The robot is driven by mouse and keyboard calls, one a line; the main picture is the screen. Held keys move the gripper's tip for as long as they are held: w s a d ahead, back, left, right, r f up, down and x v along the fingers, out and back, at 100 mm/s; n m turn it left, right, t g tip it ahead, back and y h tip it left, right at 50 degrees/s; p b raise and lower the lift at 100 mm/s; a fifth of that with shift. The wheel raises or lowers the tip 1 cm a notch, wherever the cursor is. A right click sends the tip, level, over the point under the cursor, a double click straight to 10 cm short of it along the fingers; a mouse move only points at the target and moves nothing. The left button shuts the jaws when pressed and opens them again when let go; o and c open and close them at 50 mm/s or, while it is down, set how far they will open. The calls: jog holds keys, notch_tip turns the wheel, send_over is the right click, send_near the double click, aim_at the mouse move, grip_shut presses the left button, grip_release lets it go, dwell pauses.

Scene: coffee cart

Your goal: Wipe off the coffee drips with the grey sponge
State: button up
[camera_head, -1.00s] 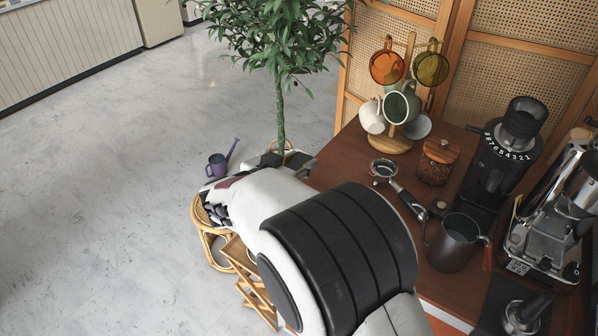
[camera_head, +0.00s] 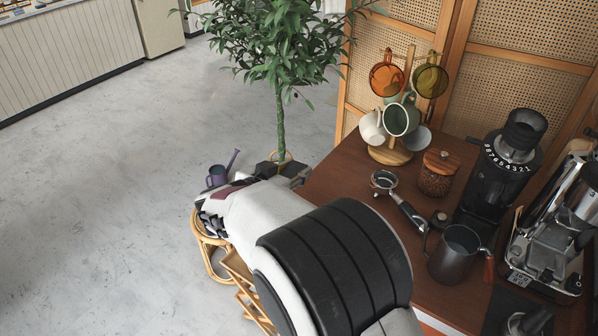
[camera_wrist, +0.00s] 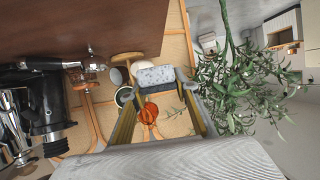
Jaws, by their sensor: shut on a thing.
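My gripper (camera_wrist: 158,84) is shut on the grey sponge (camera_wrist: 155,75), a pale speckled block with a darker side, held between the fingertips in the wrist view. The brown counter (camera_wrist: 60,25) fills the upper left of that view, and the sponge is apart from it in the picture. In the head view my own arm covers the lower middle and the near left part of the counter (camera_head: 340,170), and I cannot make out the sponge there. I cannot make out any coffee drips in either view.
A portafilter (camera_head: 384,181), a dark pitcher (camera_head: 453,258), a lidded bean jar (camera_head: 436,178) and a grinder (camera_head: 500,165) stand on the counter. A mug tree (camera_head: 392,154) is at the back. A potted plant (camera_head: 280,110) stands beyond the counter's left edge.

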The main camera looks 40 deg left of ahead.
jog(key=shift+s+a+f+n+y, duration=0.65)
jog(key=shift+s+a+n+y, duration=0.15)
jog(key=shift+a+y, duration=0.1)
jog(key=s+d+r+n+g+y, duration=0.1)
jog(key=s+d+r+n+y, duration=0.15)
jog(key=d, duration=0.45)
jog(key=s+d+r+n+g+y, duration=0.2)
jog(key=s+d+r, duration=0.15)
jog(key=d, duration=0.35)
jog(key=s+d+r+n+g+y, duration=0.1)
jog(key=s+d+r+n+y, duration=0.2)
jog(key=d, duration=0.4)
jog(key=shift+w+d+r+m+t+h, duration=0.5)
jog(key=shift+w+d+r+m+h, duration=0.55)
jog(key=shift+w+d+r, duration=7.9)
jog(key=s+d+f, duration=0.4)
jog(key=d+f, duration=0.2)
jog(key=d, duration=0.7)
jog(key=s+d+f+n+g+y, duration=0.1)
jog(key=s+d+f, duration=0.3)
jog(key=d, duration=0.9)
jog(key=s+d+f, duration=0.4)
jog(key=d+f, duration=0.5)
jog(key=d, duration=0.4)
jog(key=shift+s+d+n+g+y, duration=0.25)
jog(key=shift+d+n+g+y, duration=0.05)
jog(key=shift+d+n+y, duration=0.1)
